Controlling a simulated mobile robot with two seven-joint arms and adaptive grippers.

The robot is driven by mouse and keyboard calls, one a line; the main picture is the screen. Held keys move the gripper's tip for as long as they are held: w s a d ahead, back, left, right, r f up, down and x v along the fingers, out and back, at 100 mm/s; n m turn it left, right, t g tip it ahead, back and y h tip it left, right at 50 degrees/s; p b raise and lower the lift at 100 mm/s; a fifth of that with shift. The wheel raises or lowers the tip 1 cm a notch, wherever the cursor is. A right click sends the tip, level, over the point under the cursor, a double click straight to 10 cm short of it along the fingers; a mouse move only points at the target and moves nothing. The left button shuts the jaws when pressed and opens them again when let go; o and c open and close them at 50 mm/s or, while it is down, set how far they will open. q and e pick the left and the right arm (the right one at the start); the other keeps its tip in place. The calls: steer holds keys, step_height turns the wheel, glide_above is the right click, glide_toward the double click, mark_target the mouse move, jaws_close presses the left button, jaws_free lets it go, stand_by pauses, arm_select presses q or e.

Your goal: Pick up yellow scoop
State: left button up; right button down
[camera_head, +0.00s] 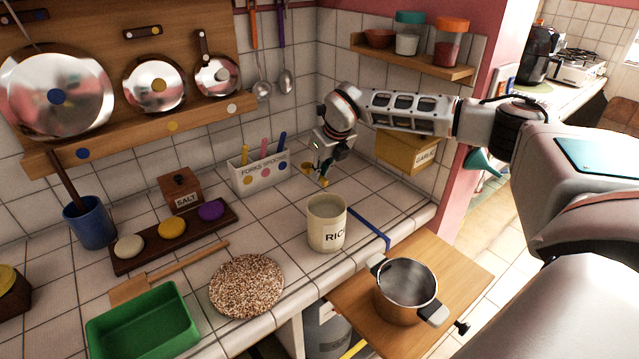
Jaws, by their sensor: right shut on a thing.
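The yellow scoop (308,167) is at the back of the tiled counter, just right of the white forks and spoons holder. It is small in the picture and partly hidden by my right gripper (325,171). My right arm reaches in from the right, and the gripper points down with its dark fingers shut on the scoop. A yellow bit also shows at the fingertips. I cannot tell whether the scoop touches the counter. My left gripper is not in view.
The rice canister (327,226) stands in front of my gripper. The forks and spoons holder (259,172) is close on its left. A yellow garlic box (407,151) is under the spice shelf (412,60). A pot (405,287) sits on a lower wooden board.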

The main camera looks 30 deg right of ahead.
step_height(320, 180, up, 16)
steer(key=shift+f, duration=0.15)
stand_by(0.6)
